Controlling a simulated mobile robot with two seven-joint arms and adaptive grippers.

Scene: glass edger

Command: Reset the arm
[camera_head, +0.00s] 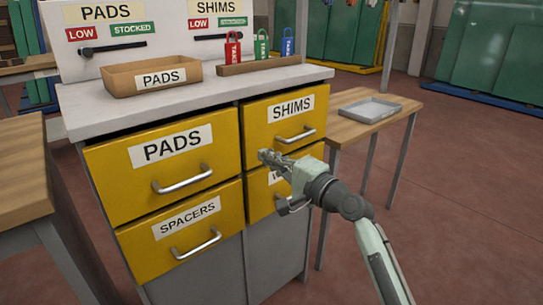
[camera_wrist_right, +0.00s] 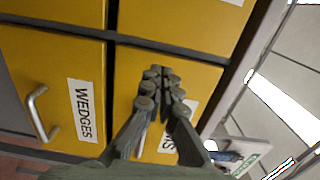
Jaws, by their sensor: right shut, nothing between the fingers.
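My right gripper (camera_head: 266,156) is shut and empty, in front of the yellow shims drawer (camera_head: 262,128), just below and left of its handle. In the right wrist view, the closed fingers (camera_wrist_right: 160,75) stand before the shims drawer and cover part of its label. The wedges drawer (camera_wrist_right: 65,70), with its metal handle, is to the left there. In the head view the arm hides most of the wedges drawer's label. I cannot tell whether the fingers touch the drawer front. My left gripper is not in view.
The cabinet also has a pads drawer (camera_head: 120,182) and a spacers drawer (camera_head: 150,258). On its top (camera_head: 90,112) stand a cardboard pads box (camera_head: 125,80) and a rack with red, green and blue tags. A side table (camera_head: 400,104) bears a grey tray (camera_head: 352,113). Floor at right is clear.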

